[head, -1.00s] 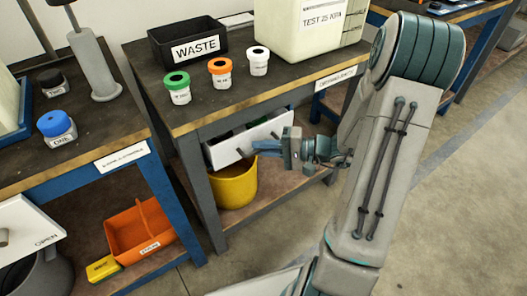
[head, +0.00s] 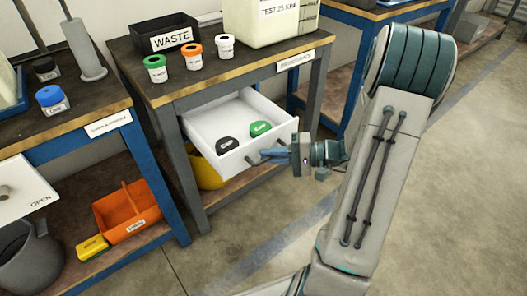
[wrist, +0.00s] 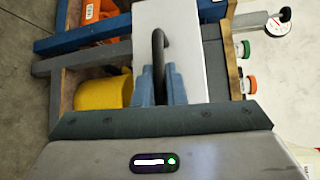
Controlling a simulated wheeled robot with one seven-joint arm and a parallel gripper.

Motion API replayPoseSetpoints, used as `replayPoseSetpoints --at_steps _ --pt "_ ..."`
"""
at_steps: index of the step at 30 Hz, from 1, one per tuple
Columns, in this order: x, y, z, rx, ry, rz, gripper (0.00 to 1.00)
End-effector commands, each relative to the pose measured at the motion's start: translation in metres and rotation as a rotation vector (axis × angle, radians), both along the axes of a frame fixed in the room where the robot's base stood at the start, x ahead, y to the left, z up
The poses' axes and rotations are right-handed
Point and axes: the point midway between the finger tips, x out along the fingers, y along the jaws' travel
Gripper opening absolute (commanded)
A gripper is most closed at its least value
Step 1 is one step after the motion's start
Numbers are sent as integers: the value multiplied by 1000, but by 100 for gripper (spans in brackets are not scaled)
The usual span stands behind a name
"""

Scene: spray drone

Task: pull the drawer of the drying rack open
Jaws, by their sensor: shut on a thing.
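The white drawer (head: 207,131) stands well out from under the top of the dark rack table (head: 200,85) in the head view. A black cap (head: 227,145) and a green cap (head: 260,129) lie inside it. My gripper (head: 268,156) is at the drawer's front, shut on its dark bar handle. In the wrist view, the blue fingers (wrist: 160,84) close around the dark handle (wrist: 159,45) against the white drawer front (wrist: 184,40). Part of the handle is hidden between the fingers.
A black WASTE bin (head: 165,40), several capped jars (head: 194,55) and a large pale container (head: 268,30) stand on the tabletop. A yellow bucket (head: 203,173) is below the drawer. A blue-framed bench (head: 160,180) stands left. Open floor (head: 440,200) lies right.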

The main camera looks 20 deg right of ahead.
Motion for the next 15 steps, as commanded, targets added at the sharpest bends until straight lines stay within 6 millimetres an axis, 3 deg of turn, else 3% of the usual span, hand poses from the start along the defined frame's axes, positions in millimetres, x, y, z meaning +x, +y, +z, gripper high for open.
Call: replayPoseSetpoints --at_steps 15 --pt "-10 -3 0 1 0 3 0"
